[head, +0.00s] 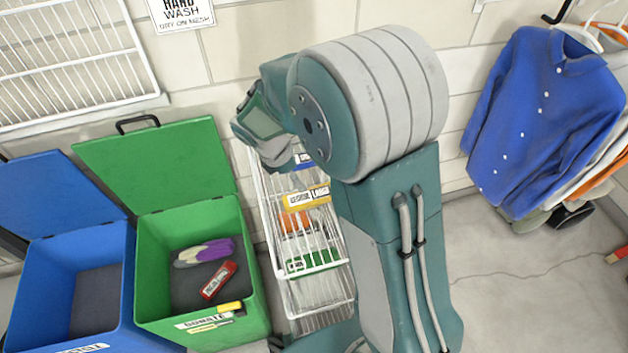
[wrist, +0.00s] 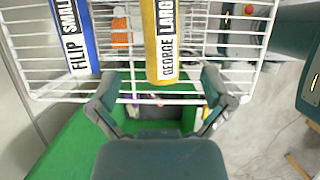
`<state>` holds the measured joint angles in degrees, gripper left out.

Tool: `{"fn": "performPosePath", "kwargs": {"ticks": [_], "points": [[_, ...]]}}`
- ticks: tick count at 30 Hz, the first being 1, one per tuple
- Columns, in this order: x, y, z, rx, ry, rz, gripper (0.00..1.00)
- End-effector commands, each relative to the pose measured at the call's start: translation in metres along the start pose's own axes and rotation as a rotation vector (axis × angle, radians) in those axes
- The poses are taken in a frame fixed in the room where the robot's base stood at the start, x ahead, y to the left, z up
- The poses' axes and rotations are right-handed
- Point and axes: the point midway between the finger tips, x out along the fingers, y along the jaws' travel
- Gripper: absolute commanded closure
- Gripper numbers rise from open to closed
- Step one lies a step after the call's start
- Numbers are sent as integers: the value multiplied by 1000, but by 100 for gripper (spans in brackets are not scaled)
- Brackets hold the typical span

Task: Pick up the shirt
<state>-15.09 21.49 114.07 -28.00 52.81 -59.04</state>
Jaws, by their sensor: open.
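A blue button-up shirt (head: 548,118) hangs on a white hanger at the right of the head view, in front of other garments. It does not show in the wrist view. My gripper (wrist: 161,76) is open in the wrist view, its two fingers spread apart with nothing held between them. It is at the wire rack (wrist: 190,98), close to the rack's front edge, well to the left of the shirt. In the head view my arm covers part of the rack, and the fingertips cannot be made out.
The rack has a yellow label (wrist: 163,40), a blue label (wrist: 73,38) and an orange item (wrist: 121,32). An open green bin (head: 148,258) holds a purple-and-grey item (head: 204,252) and a red item (head: 218,280). A blue bin (head: 48,285) stands left.

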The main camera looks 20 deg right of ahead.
Motion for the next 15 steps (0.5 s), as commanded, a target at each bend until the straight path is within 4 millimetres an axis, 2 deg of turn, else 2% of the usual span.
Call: {"fn": "performPosePath", "kwargs": {"ticks": [9, 15], "points": [[44, 1, 0, -4, -3, -5, 0], [61, 1, 0, -3, -1, -3, 0]]}}
